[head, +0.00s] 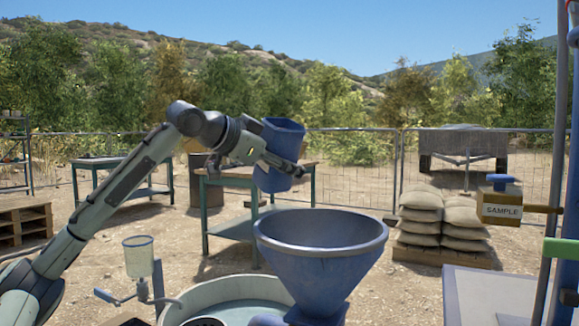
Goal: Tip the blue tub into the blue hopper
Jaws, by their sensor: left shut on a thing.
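The blue tub (282,138) is held up in the air, slightly tilted, in the middle of the head view. My left gripper (284,166) is shut on the blue tub at its side. The blue hopper (323,262) stands below and a little to the right, a wide cone with an open rim. The tub is above the rim's left part in the picture and apart from it. The inside of the tub is hidden. My right gripper is not in view.
A box marked SAMPLE (502,209) and upright poles are at the right. Stacked sacks (462,220) and green-legged tables (214,180) stand behind.

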